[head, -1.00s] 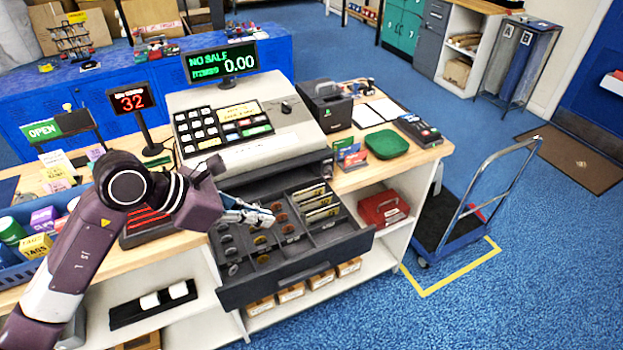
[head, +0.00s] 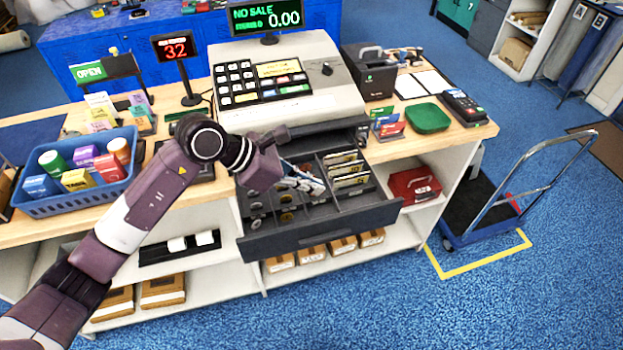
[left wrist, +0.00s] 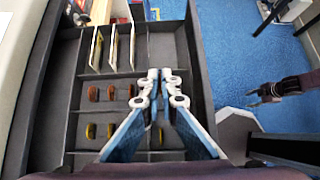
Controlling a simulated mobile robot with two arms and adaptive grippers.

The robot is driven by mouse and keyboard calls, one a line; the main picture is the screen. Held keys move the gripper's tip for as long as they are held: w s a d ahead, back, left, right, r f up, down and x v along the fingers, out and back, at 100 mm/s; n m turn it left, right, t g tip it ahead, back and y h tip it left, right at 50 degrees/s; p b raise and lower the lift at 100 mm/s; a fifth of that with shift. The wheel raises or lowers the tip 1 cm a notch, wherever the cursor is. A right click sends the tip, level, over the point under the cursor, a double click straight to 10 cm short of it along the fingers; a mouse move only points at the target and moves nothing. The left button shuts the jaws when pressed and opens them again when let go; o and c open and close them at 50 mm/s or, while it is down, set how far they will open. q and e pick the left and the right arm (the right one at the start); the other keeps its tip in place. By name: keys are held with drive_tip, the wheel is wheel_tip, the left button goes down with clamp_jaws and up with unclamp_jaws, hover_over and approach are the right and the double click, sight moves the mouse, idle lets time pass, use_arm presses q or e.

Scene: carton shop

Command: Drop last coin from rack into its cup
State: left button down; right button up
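The open cash drawer (head: 320,228) has coin cups on its left and upright bill slots on its right in the head view. In the left wrist view, brown coins (left wrist: 111,93) stand in one row of cups and gold coins (left wrist: 110,130) in another. My left gripper (left wrist: 159,76) is over the drawer, fingertips close together; it also shows in the head view (head: 312,182). I cannot make out a coin between the tips. A gold coin (left wrist: 160,136) shows below, between the fingers. My left arm hides most of the coin rack.
The register (head: 290,95) stands behind the drawer. A blue bin of bottles and boxes (head: 85,203) is left on the counter. A green dish (head: 428,118) and a card reader (head: 463,107) are at right. A hand cart (head: 480,215) stands on the floor right.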

use_arm(q)
drive_tip(key=shift+a, duration=0.1)
drive_tip(key=c, duration=2.1)
unclamp_jaws()
drive_tip(key=v, duration=1.2)
